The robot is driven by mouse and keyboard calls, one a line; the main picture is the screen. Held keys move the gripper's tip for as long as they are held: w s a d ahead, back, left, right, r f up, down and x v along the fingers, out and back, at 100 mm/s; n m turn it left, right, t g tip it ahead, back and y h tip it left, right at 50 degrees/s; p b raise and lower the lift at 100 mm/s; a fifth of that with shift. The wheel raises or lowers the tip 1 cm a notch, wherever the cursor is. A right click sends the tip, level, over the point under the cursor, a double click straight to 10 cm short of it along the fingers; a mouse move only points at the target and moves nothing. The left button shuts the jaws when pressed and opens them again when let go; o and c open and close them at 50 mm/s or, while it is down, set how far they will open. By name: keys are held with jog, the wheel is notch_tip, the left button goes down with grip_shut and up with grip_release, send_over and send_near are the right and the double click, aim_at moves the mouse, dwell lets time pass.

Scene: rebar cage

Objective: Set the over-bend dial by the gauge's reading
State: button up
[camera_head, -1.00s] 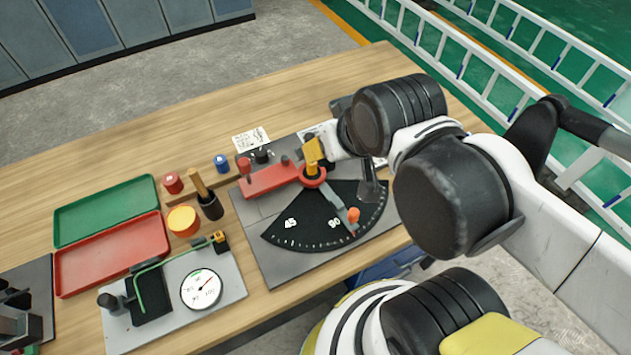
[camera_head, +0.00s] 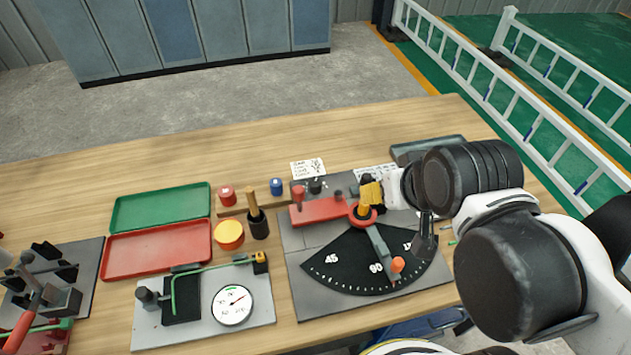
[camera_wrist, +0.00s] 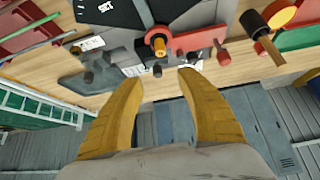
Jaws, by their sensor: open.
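The over-bend dial is a black fan-shaped plate (camera_head: 345,262) marked 45 and 90, on a grey base plate (camera_head: 310,298). A grey pointer arm with an orange knob (camera_head: 397,264) lies across it near 90. The pivot is a red ring (camera_head: 362,214) with a yellow-orange post.
A red block (camera_head: 318,212) adjoins the pivot. Left are a green tray (camera_head: 160,207), a red tray (camera_head: 157,249), a yellow-lidded tin (camera_head: 229,233) and a black cup (camera_head: 258,224). A bending tool (camera_head: 60,285) stands at far left.

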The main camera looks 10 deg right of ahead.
jog(key=shift+o, duration=1)
